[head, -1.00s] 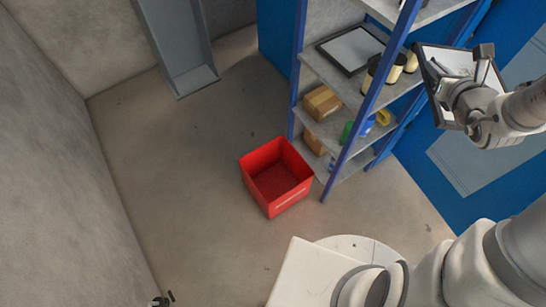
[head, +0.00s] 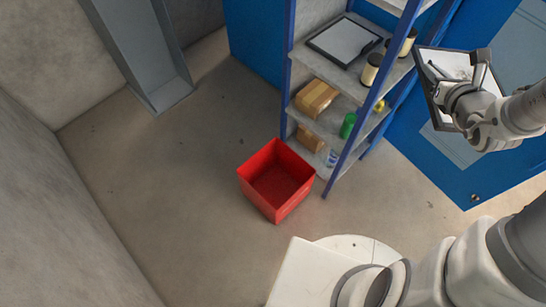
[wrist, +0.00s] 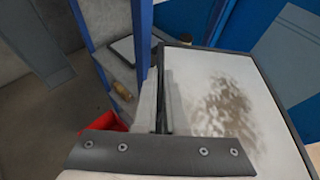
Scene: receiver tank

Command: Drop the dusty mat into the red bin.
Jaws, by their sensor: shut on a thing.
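The dusty mat (wrist: 225,95) is a white panel with a dark frame and a brown smudge on its face. In the head view the mat (head: 431,72) is at the upper right, tilted and held in the air. My gripper (head: 474,80) is shut on its edge and partly hides it; the wrist view shows the fingers (wrist: 158,103) at the mat's left edge. The red bin (head: 285,208) stands on the floor, open and seemingly empty, to the left of and well below my gripper. A red corner of the bin (wrist: 108,122) shows in the wrist view.
A blue-posted shelf (head: 345,165) stands between bin and gripper. It holds another framed panel (head: 345,40), jars (head: 371,68), cardboard boxes (head: 316,98) and a green item (head: 348,125). A grey steel column (head: 140,55) stands at the left. Floor left of the bin is clear.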

